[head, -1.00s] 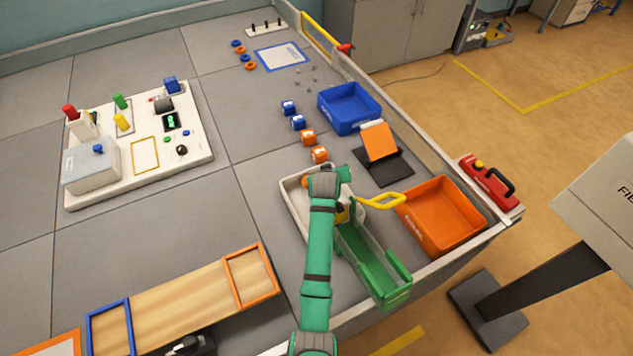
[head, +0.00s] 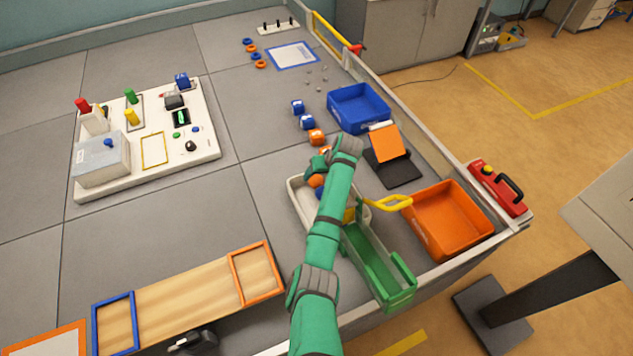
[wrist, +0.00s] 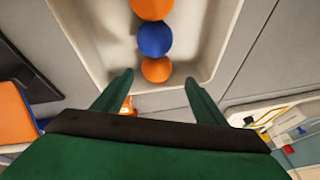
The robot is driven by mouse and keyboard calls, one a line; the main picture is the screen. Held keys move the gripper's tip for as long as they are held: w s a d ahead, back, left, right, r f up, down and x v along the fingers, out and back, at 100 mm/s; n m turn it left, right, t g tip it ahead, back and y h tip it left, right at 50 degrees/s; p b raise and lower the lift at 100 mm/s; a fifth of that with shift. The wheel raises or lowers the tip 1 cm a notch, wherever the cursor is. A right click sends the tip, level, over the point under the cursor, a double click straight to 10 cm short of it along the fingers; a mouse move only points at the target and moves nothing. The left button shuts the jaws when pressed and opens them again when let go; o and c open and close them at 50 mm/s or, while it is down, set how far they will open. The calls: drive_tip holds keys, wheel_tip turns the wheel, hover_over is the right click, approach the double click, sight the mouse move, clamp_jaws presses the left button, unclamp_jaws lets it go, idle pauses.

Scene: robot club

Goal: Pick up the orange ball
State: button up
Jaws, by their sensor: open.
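A white tray (head: 300,206) holds a row of balls. In the wrist view, an orange ball (wrist: 156,69) lies nearest my gripper, a blue ball (wrist: 154,39) beside it, then a second orange ball (wrist: 152,8) cut by the top edge. My gripper (wrist: 160,77) is open and empty. Its two green fingers reach over the tray, one on each side of the nearest orange ball in the picture; I cannot tell the height gap. In the head view, that orange ball (head: 316,181) and part of the blue one show beside my arm, which hides the fingers and other orange ball.
A green chute (head: 372,262) and a yellow handle (head: 385,204) adjoin the tray at right. An orange bin (head: 448,220), a blue bin (head: 359,108) and a black stand with an orange panel (head: 386,143) are close by.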

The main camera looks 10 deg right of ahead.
sight(318, 179)
drive_tip(key=shift+d+x, duration=0.15)
drive_tip(key=shift+x, duration=1.2)
drive_tip(key=shift+d+x, duration=0.2)
drive_tip(key=shift+x, duration=1.15)
drive_tip(key=shift+s+f, duration=0.15)
drive_tip(key=c, duration=1.1)
